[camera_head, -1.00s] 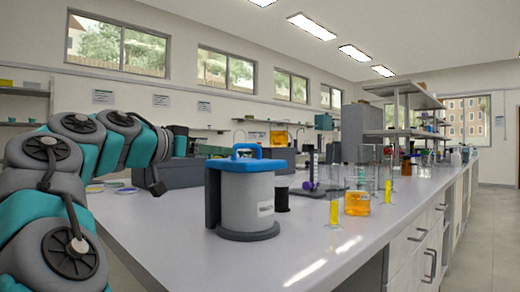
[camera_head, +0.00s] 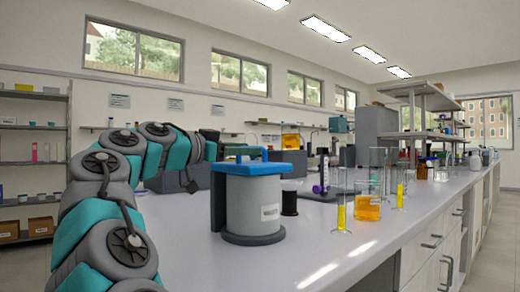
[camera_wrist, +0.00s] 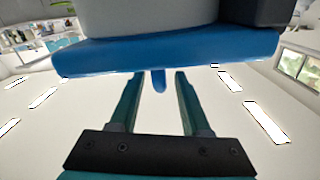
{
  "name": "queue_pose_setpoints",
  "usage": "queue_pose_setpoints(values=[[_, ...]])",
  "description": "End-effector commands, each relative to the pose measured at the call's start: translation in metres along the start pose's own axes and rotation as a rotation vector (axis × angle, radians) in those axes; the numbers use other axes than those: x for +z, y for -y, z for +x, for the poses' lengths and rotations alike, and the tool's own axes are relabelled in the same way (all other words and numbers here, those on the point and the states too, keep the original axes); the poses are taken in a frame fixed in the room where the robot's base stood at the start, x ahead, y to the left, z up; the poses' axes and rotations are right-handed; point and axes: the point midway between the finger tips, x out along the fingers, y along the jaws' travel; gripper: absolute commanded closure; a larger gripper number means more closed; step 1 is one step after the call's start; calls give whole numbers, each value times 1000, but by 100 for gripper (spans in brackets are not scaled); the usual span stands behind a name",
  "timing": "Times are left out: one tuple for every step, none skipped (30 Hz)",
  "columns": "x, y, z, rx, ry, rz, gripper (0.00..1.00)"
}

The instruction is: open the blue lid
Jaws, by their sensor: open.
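The blue lid (camera_head: 255,168) sits closed on a grey-white cylindrical canister (camera_head: 253,206) with a dark base and a dark block on its left side. A small blue tab (camera_wrist: 159,82) shows between the fingertips, with gaps on both sides. In the head view, my arm reaches the lid's left side; the fingers are not clear there.
A yellow-filled cylinder (camera_head: 341,214) and a beaker of orange liquid (camera_head: 367,207) stand right of the canister. A black container (camera_head: 289,200) is close beside it. The bench front (camera_head: 300,258) is clear. Shelves (camera_head: 35,125) stand at left.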

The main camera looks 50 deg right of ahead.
Motion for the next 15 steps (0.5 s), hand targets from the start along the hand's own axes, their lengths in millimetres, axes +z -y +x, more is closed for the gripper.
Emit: queue_pose_setpoints(values=[[0, -1, 9, 3, 2, 0, 53], [0, -1, 14, 3, 2, 0, 53], [-1, -1, 20, 2, 1, 0, 53], [-1, 0, 25, 1, 1, 0, 53], [-1, 0, 30, 0, 1, 0, 53], [-1, 0, 35, -1, 1, 0, 53], [0, 0, 39, -1, 2, 0, 53], [0, 0, 43, 0, 2, 0, 53], [0, 0, 46, 0, 2, 0, 53], [0, 0, 48, 0, 2, -1, 53], [0, 0, 50, 0, 2, -1, 53], [0, 0, 51, -1, 2, -1, 53], [0, 0, 51, -1, 2, -1, 53], [0, 0, 51, -1, 2, -1, 53], [0, 0, 51, -2, 2, -1, 53]])
